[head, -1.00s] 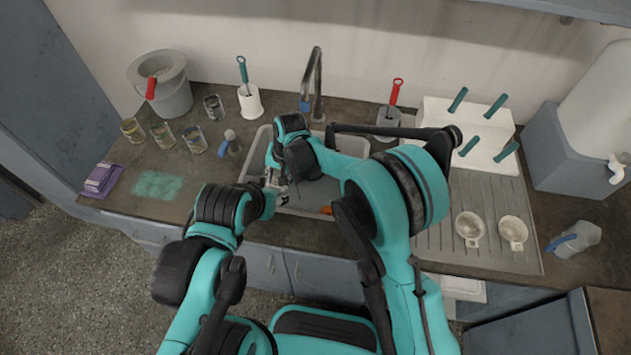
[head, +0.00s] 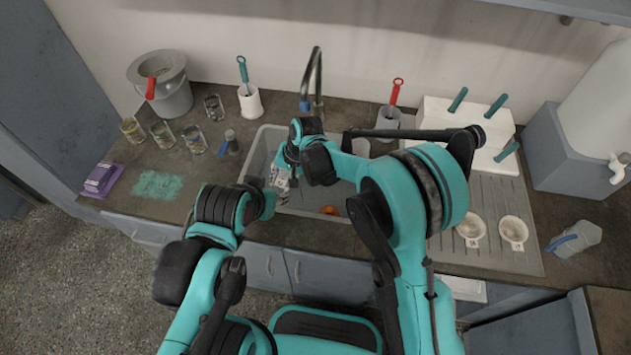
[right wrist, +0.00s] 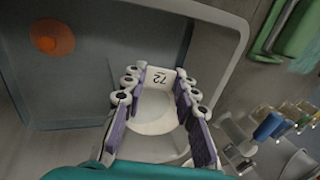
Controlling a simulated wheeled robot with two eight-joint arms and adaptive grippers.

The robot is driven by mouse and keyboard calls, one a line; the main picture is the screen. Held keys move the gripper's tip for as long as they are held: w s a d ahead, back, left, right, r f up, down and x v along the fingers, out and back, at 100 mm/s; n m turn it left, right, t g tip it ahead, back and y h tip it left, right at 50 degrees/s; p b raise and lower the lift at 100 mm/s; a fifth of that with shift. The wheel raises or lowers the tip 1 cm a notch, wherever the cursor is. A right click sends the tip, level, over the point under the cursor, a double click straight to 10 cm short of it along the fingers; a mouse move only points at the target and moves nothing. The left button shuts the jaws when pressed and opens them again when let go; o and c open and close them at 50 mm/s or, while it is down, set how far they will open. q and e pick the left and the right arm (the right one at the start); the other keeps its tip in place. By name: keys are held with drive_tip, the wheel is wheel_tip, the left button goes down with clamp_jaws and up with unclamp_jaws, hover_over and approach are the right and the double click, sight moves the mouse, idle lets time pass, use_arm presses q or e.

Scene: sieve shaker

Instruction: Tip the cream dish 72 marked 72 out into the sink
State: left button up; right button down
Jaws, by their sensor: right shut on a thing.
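My right gripper (head: 281,180) is over the left part of the sink (head: 302,209) in the head view. In the right wrist view its purple-padded fingers (right wrist: 158,103) are shut on the cream dish 72 (right wrist: 155,112), one on each side. The black mark 72 faces the camera. The dish appears just inside the sink rim, which also shows in the right wrist view (right wrist: 226,68); its exact tilt and any contents cannot be told.
An orange round thing (head: 330,210) lies in the sink. The tap (head: 312,85) stands behind it. Two other cream dishes (head: 471,229) (head: 513,233) are on the draining board.

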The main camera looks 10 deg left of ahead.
drive_tip(key=shift+d+r+y+b, duration=0.2)
drive_tip(key=shift+d+y, duration=0.45)
drive_tip(key=shift+d, duration=0.15)
drive_tip(key=shift+d+r+y+b, duration=0.15)
drive_tip(key=shift+d+y+b, duration=0.05)
drive_tip(key=shift+d+y, duration=0.5)
idle(0.6)
drive_tip(key=shift+d+r+y+b, duration=0.15)
drive_tip(key=shift+d+y+b, duration=0.2)
drive_tip(key=shift+d+y, duration=0.3)
idle(0.4)
drive_tip(key=shift+d+r+y+b, duration=0.15)
drive_tip(key=shift+d+y+b, duration=0.3)
drive_tip(key=shift+y, duration=0.25)
idle(0.4)
drive_tip(key=shift+d+r+y+b, duration=0.1)
drive_tip(key=shift+d+y+b, duration=0.2)
drive_tip(key=shift+y+b, duration=0.55)
drive_tip(key=shift+d+r+y+b, duration=0.1)
drive_tip(key=shift+d+y+b, duration=0.15)
drive_tip(key=shift+y+b, duration=0.6)
idle(1.1)
